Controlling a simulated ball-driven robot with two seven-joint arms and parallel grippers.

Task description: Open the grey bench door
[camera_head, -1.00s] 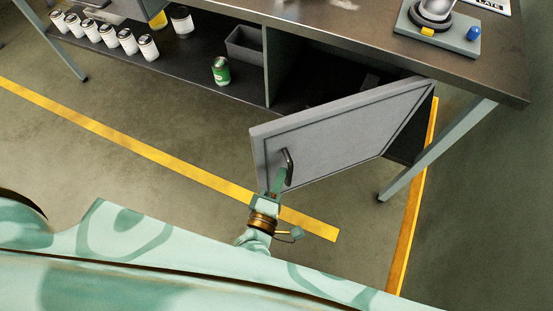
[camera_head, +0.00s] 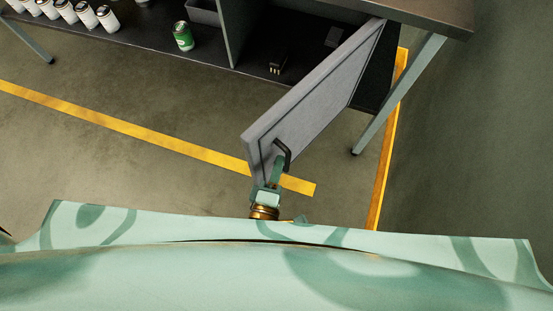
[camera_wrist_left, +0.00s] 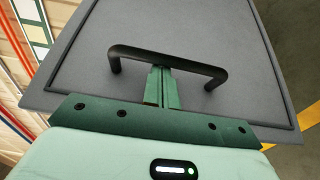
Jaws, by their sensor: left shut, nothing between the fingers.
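The grey bench door (camera_head: 318,92) stands swung well out from the bench, hinged at its right end, with the dark compartment behind it exposed. Its black bar handle (camera_head: 285,153) is near the free left edge. My left gripper (camera_head: 276,171) is at the handle, its fingers shut with nothing between them. In the left wrist view the closed green fingers (camera_wrist_left: 162,88) reach up to the middle of the handle (camera_wrist_left: 165,54), their tips appearing to pass behind the bar. The door panel (camera_wrist_left: 200,25) fills most of that view. My right gripper is not in view.
The bench's open lower shelf (camera_head: 150,38) holds a green can (camera_head: 182,36) and several white cans (camera_head: 86,15). A small dark object (camera_head: 277,66) lies inside the compartment. A bench leg (camera_head: 398,95) stands right of the door. Yellow lines (camera_head: 140,131) mark the clear floor.

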